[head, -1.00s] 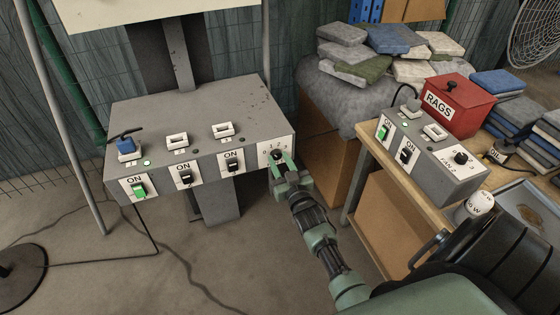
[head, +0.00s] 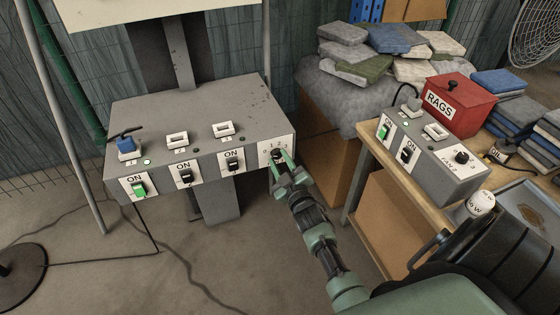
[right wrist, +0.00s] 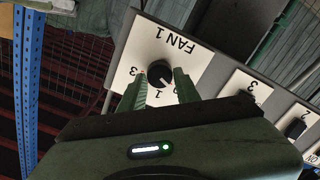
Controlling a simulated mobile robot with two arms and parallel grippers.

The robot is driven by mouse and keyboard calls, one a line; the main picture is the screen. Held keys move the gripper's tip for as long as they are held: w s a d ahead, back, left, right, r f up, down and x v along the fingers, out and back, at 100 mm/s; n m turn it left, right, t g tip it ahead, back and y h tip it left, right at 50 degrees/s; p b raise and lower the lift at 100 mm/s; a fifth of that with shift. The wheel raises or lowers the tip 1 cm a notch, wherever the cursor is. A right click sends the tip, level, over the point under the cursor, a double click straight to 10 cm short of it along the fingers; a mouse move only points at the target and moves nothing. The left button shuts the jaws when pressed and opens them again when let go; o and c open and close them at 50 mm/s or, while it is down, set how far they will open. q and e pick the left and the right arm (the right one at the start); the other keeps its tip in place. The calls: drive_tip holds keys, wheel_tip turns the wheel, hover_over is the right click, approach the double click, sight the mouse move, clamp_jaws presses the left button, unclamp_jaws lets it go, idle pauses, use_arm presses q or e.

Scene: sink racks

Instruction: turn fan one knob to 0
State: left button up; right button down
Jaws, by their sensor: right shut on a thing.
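The fan one knob (right wrist: 160,73) is a round black dial on a white plate marked FAN 1 in the right wrist view. It sits at the right end of the grey control box's front (head: 204,164). My right gripper (head: 280,157) is at this knob, with a green finger on each side, shut on it. The fingers also show around the knob in the right wrist view (right wrist: 159,86). Digits 3, 1 and 0 are seen around the dial; its exact pointer setting is too small to tell. My left gripper is not in view.
Several switches marked ON line the box front, the leftmost one (head: 139,189) green. A second box with a FAN 2 knob (head: 461,157) stands on the wooden table at right, near a red RAGS box (head: 458,105). Open floor lies in front of the grey box.

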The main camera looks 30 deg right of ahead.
drive_tip(key=shift+f, duration=0.1)
drive_tip(key=c, duration=1)
unclamp_jaws()
drive_tip(key=shift+s, duration=0.1)
drive_tip(key=v, duration=0.7)
drive_tip(key=shift+s+a, duration=0.1)
drive_tip(key=shift+s, duration=0.25)
drive_tip(key=s+a+f+g+y, duration=0.1)
drive_tip(key=s+a+f+g, duration=0.25)
drive_tip(key=f, duration=0.65)
drive_tip(key=s+a+f+m+g+y, duration=0.1)
drive_tip(key=s+a+f+g+y, duration=0.3)
drive_tip(key=f, duration=0.6)
drive_tip(key=s+a+f+h, duration=0.1)
drive_tip(key=s+a+f, duration=0.1)
drive_tip(key=s+f, duration=0.55)
drive_tip(key=s+f+g, duration=0.3)
drive_tip(key=s+f, duration=0.2)
drive_tip(key=s, duration=0.4)
drive_tip(key=s+a+f+g, duration=0.1)
drive_tip(key=s+f+g, duration=0.2)
drive_tip(key=s+f, duration=0.3)
drive_tip(key=s+a+f+g, duration=0.1)
drive_tip(key=s+f+g, duration=0.2)
drive_tip(key=s, duration=1.1)
wheel_tip(320, 180, down, 3)
drive_tip(key=shift+a+f+m, duration=0.1)
drive_tip(key=shift+a+m, duration=0.05)
drive_tip(key=shift+m, duration=0.25)
